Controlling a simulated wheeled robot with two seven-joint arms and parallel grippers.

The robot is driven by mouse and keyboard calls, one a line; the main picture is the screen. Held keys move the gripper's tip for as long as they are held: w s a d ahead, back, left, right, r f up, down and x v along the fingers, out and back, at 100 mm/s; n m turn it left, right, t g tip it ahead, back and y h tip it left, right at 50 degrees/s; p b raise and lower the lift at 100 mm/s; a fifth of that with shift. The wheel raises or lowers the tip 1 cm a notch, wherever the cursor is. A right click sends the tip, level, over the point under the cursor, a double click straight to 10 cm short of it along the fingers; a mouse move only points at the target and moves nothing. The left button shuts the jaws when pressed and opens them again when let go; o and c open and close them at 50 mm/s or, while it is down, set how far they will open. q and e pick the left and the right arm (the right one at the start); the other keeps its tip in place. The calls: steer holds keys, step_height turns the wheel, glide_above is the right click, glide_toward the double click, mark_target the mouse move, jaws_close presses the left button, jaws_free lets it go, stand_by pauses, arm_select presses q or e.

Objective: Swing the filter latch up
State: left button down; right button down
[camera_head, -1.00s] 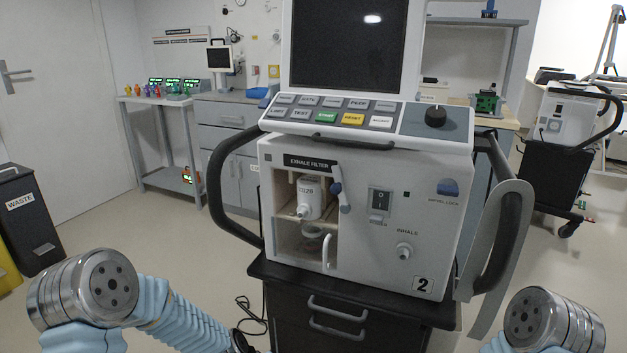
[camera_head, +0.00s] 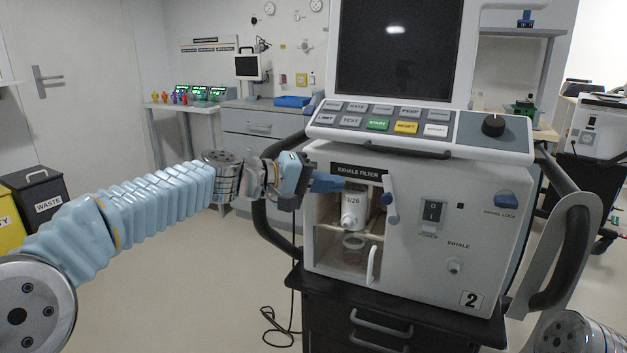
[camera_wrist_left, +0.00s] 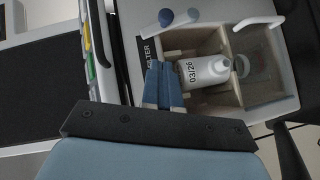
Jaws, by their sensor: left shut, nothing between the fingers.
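The filter latch (camera_head: 391,208) is a small lever with a blue knob at the right edge of the EXHALE FILTER opening on the ventilator. It hangs down, tilted slightly. In the left wrist view its blue knob (camera_wrist_left: 193,14) shows near the top. The white filter (camera_head: 353,212), marked 03/26, sits upright in the opening; it also shows in the left wrist view (camera_wrist_left: 208,70). My left gripper (camera_head: 340,184) is shut and empty, its blue fingers at the upper left of the opening, left of the latch and apart from it. My right gripper is out of view.
The ventilator (camera_head: 450,245) stands on a black cart. A white handle (camera_head: 373,264) is at the opening's lower right. The console overhangs above. A dark side handle (camera_head: 270,200) curves near my left arm.

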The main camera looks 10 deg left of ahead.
mark_target(389, 201)
arm_select(q)
steer(key=w+d+f, duration=0.1)
steer(key=d+f, duration=0.1)
steer(key=d, duration=0.5)
steer(key=shift+f, duration=0.15)
steer(key=shift+s+d+r+m+y+p, duration=0.2)
steer(key=shift+d+r+p, duration=0.15)
steer(key=shift+d, duration=0.2)
steer(key=shift+s+d+r+m+y+p, duration=0.1)
steer(key=shift+d+r+y+p, duration=0.15)
steer(key=shift+d+p, duration=0.25)
steer(key=shift+r, duration=0.1)
